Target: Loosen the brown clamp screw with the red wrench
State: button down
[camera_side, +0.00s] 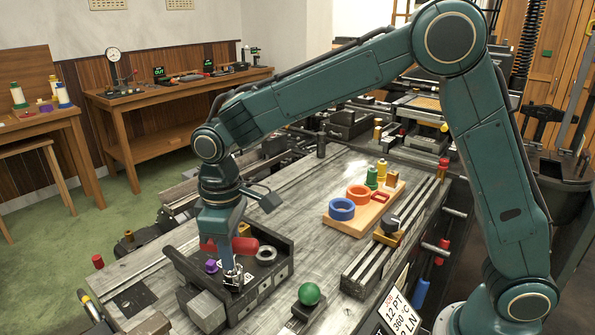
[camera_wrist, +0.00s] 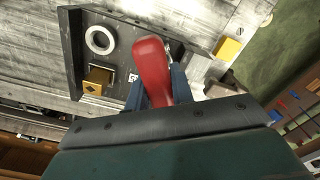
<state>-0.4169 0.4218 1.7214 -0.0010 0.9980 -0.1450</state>
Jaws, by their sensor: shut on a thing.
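The red wrench (camera_wrist: 152,70) shows its smooth red handle between the blue fingers of my gripper (camera_wrist: 153,92) in the wrist view. In the side view my gripper (camera_side: 224,258) points down over the dark bench fixture, with red parts of the wrench (camera_side: 244,246) showing on both sides of the fingers. My gripper is shut on the wrench. A silvery metal part (camera_side: 233,278) shows just below the fingers. I cannot make out the brown clamp screw with certainty, nor whether the wrench touches it.
The dark fixture (camera_wrist: 75,55) holds a pale ring (camera_wrist: 101,40) and a brass-coloured block (camera_wrist: 97,80). A purple knob (camera_side: 211,265) is beside the fingers. A green ball (camera_side: 309,293) stands to the right. A wooden board (camera_side: 340,222) with coloured rings lies farther back; bare bench lies between.

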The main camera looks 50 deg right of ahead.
jog(key=shift+m, duration=0.6)
jog(key=shift+r, duration=0.35)
jog(key=shift+r, duration=1.05)
jog(key=shift+r, duration=0.2)
jog(key=shift+r, duration=1.95)
